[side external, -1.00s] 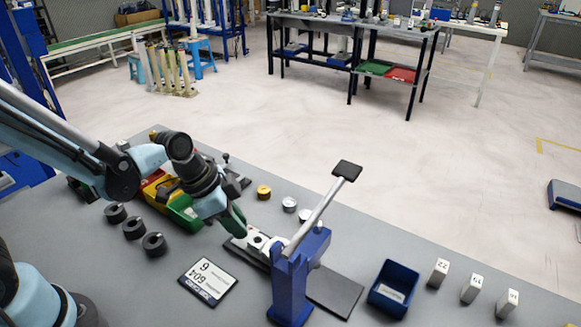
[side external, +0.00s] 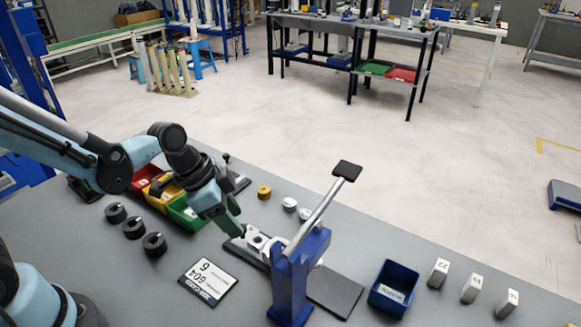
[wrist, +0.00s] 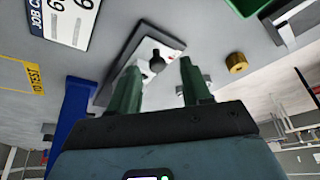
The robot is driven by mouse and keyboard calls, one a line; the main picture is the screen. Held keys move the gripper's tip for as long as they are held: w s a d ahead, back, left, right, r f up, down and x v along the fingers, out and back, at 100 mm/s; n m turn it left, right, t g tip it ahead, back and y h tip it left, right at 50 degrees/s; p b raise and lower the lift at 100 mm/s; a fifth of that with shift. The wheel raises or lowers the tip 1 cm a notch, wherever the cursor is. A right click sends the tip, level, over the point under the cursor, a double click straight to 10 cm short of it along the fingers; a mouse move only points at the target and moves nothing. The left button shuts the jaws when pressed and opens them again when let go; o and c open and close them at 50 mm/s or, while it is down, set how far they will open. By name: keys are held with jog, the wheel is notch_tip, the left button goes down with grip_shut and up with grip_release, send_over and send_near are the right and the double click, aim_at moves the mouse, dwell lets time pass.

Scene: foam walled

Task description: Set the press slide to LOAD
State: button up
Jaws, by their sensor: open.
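The blue press (side external: 291,283) stands on the grey bench with its long lever raised to the upper right. Its pale slide plate (side external: 248,237) lies on a dark base beside the press. The plate also shows in the wrist view (wrist: 142,75), with a black round knob (wrist: 157,62) standing on it. My gripper (side external: 238,230) is above the left end of the slide. In the wrist view my gripper (wrist: 160,82) has its two green fingers apart, and the knob shows in the gap between them. I cannot tell whether they touch anything. The LOAD mark is not readable.
A job card (side external: 208,281) lies left of the press. Black round parts (side external: 133,228) and coloured bins (side external: 184,213) are further left. A brass cylinder (side external: 264,192) sits behind the slide. A blue bin (side external: 394,287) and white blocks (side external: 471,288) are at right.

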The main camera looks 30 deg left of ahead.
jog(key=v, duration=1)
jog(key=shift+r, duration=0.3)
jog(key=shift+s+a, duration=0.15)
jog(key=a+n+t+y, duration=0.1)
jog(key=n, duration=0.2)
jog(key=s+a+n+t+y, duration=0.1)
jog(key=a+n, duration=0.1)
jog(key=n, duration=0.1)
jog(key=a+n+t+y, duration=0.1)
jog(key=n+t, duration=0.1)
jog(key=n, duration=0.1)
jog(key=shift+s+a, duration=0.25)
jog(key=shift+s, duration=0.05)
dwell(0.9)
